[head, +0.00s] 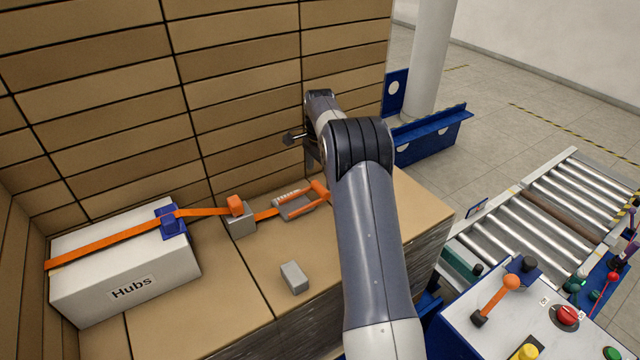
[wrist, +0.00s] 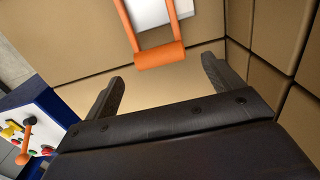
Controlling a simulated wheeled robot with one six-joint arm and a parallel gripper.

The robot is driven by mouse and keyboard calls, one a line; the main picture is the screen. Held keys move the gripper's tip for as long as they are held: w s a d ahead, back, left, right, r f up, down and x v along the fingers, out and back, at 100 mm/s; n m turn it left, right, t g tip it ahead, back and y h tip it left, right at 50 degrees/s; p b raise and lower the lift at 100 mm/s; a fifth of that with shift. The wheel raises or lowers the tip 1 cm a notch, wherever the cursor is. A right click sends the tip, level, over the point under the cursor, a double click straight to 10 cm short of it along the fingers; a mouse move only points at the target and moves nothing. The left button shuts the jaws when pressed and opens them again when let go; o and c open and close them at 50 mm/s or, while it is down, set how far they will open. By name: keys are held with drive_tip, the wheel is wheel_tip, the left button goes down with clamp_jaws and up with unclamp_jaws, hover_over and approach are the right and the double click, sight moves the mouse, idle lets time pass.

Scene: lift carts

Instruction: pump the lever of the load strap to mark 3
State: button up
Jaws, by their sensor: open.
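The load strap (head: 110,238) is orange and runs over a white box labelled "Hubs" (head: 125,290), through a blue fitting (head: 172,220). It continues right past a grey block with an orange top (head: 240,222) to a grey ratchet with a marked scale (head: 296,204). The orange lever (head: 321,190) is at the ratchet's right end, partly behind my arm. My gripper (head: 303,141) is above and beyond it. In the wrist view the lever's orange crossbar (wrist: 160,55) lies just ahead of my open, empty gripper (wrist: 163,70). I cannot read the lever's mark.
A loose grey block (head: 294,277) lies on the cardboard surface in front of the ratchet. Stacked cartons (head: 240,90) form a wall behind. A control panel (head: 540,320) with coloured knobs and a roller conveyor (head: 515,230) stand at right.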

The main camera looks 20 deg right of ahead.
sight(320, 186)
drive_tip(key=shift+f+p, duration=0.4)
drive_tip(key=shift+f, duration=2.3)
drive_tip(key=shift+c, duration=0.6)
drive_tip(key=c, duration=1.3)
drive_tip(key=shift+r, duration=0.1)
